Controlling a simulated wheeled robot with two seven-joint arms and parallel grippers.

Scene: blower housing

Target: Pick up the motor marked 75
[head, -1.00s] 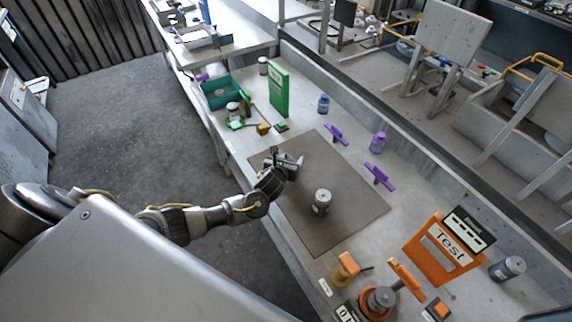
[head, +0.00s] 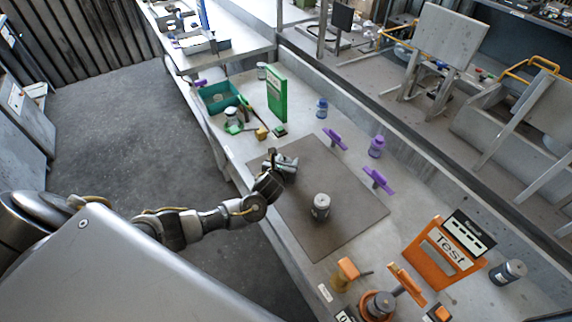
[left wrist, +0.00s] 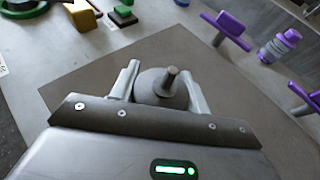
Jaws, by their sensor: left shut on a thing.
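My left gripper (head: 288,166) is over the far left part of the dark mat (head: 340,233). In the left wrist view its fingers (left wrist: 166,90) are closed on a grey round motor (left wrist: 152,86) with a short shaft pointing up. No mark is readable on this motor. Another grey motor (head: 321,206) stands upright on the mat, apart from the gripper; its marking is too small to read. My right gripper is out of view.
A green panel (head: 277,95), a teal bin (head: 218,97) and a yellow block (head: 262,133) are beyond the mat. Purple stands (head: 378,180) and a purple bottle (head: 376,146) are along its right side. Orange fixtures (head: 347,268) are near the front. Much of the mat is clear.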

